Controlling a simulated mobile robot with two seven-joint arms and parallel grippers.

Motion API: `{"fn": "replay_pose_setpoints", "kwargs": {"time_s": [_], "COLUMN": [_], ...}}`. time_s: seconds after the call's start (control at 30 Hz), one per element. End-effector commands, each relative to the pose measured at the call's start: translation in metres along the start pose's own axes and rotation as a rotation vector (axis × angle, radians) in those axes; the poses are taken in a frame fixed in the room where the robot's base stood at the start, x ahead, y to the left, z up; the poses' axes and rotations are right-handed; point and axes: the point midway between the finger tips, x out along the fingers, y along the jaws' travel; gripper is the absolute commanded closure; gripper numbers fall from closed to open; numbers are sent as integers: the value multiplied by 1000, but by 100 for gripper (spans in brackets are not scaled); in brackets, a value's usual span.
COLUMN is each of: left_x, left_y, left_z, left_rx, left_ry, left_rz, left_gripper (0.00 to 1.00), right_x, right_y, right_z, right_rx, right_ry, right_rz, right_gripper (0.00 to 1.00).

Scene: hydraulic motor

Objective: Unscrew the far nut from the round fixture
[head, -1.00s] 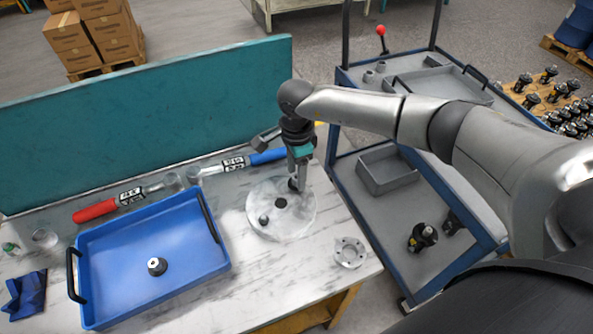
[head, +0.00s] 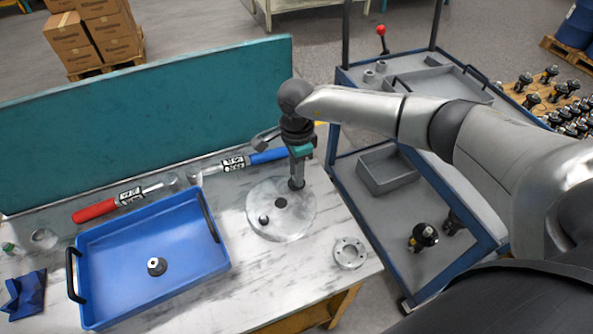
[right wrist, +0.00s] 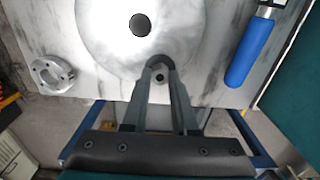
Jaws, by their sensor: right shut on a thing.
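The round fixture (head: 285,223) is a pale grey disc on the workbench, with a dark hole in its middle. One dark nut (head: 264,219) sits on its left part. My right gripper (head: 297,185) points down at the disc's far right edge. In the right wrist view, the fingertips (right wrist: 160,66) are shut around the dark far nut (right wrist: 160,75) at the rim of the disc (right wrist: 95,30). The fingers hide most of this nut in the head view. My left gripper is not in view.
A blue tray (head: 200,285) holding a dark part with a light top (head: 157,266) stands at left. A flanged ring (head: 350,252) lies right of the disc. Red- (head: 95,211) and blue-handled (head: 268,156) wrenches lie behind. A blue-framed cart (head: 400,210) stands at right.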

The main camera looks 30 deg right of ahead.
Motion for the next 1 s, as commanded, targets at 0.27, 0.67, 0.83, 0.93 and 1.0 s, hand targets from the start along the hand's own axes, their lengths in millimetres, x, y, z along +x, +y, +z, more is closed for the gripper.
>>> {"fn": "replay_pose_setpoints", "kwargs": {"time_s": [0.27,0.67,0.83,0.93,1.0], "left_x": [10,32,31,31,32], "left_y": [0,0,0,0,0], "left_z": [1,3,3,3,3], "left_rx": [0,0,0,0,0], "left_ry": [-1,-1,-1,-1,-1], "left_rz": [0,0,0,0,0], "left_gripper": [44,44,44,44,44], "right_x": [2,0,-1,-1,-1], "right_y": [-1,0,0,0,0], "right_z": [0,0,0,0,0], "right_rx": [-112,-488,-504,-502,-507], "right_ry": [1,2,1,1,1], "right_rz": [-2,0,1,1,1], "right_gripper": [100,100,100,100,100]}}
